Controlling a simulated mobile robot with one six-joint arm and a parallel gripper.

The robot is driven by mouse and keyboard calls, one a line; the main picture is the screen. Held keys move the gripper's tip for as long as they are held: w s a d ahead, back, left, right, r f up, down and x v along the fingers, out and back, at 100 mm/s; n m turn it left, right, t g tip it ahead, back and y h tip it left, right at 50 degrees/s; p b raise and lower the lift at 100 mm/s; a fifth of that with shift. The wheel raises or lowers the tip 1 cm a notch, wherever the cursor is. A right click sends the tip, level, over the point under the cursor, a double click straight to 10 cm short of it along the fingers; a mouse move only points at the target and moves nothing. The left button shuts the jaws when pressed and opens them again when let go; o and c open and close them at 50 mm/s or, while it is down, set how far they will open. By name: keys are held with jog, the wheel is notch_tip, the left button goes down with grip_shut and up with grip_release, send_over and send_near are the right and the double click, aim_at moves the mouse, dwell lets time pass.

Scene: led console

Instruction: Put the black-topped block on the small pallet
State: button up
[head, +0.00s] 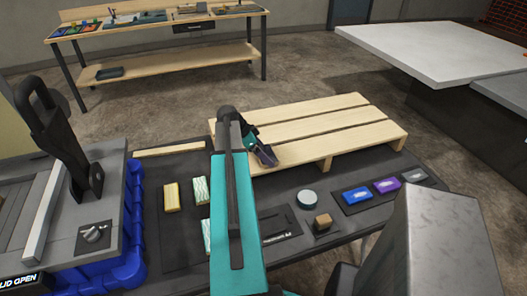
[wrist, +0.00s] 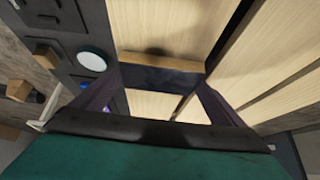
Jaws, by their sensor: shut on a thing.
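The small pallet (head: 345,125), made of pale wooden planks, lies at the back of the dark work table. My gripper (head: 264,156) is over its near left part. In the wrist view my gripper (wrist: 160,92) is shut on the black-topped block (wrist: 163,77), which has a dark top and a wooden side. The block is over a pallet plank (wrist: 160,25), with a dark shadow just beyond it. I cannot tell whether it touches the plank. In the head view my arm and gripper hide most of the block.
A round pale-topped piece (head: 306,198) and a brown block (head: 323,221) stand in front of the pallet. Blue (head: 356,196) and purple (head: 386,186) blocks lie at the right. Yellow (head: 171,196) and green-white (head: 201,190) blocks lie left. A blue crate (head: 125,268) is at far left.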

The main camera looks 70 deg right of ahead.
jog(key=shift+f, duration=0.1)
jog(key=o, duration=0.8)
jog(key=shift+r, duration=0.2)
jog(key=b+v, duration=0.3)
jog(key=v, duration=0.9)
jog(key=shift+b, duration=0.4)
